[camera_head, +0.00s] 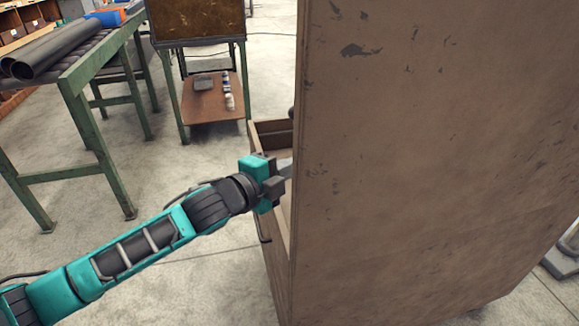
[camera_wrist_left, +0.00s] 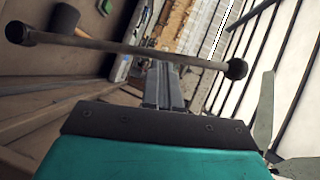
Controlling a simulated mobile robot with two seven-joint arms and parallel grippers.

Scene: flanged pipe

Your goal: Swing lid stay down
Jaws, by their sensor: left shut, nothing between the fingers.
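The lid stay (camera_wrist_left: 120,47) shows in the left wrist view as a thin grey-brown rod with dark round ends, slanting across the upper part of the picture. My left gripper (camera_wrist_left: 162,68) is shut and empty. Its fingertips lie at the middle of the rod in the picture; I cannot tell whether they touch it. In the head view my left gripper (camera_head: 285,168) reaches to the left edge of the large brown raised lid (camera_head: 430,150), which partly hides its fingertips. The stay cannot be made out there. My right gripper is not in view.
The brown chest's open box (camera_head: 272,128) shows left of the lid, which blocks much of the head view. A green-framed table (camera_head: 100,55) with dark pipes (camera_head: 50,45) stands at the upper left. A cart with a low shelf (camera_head: 205,105) stands behind. Floor is clear between them.

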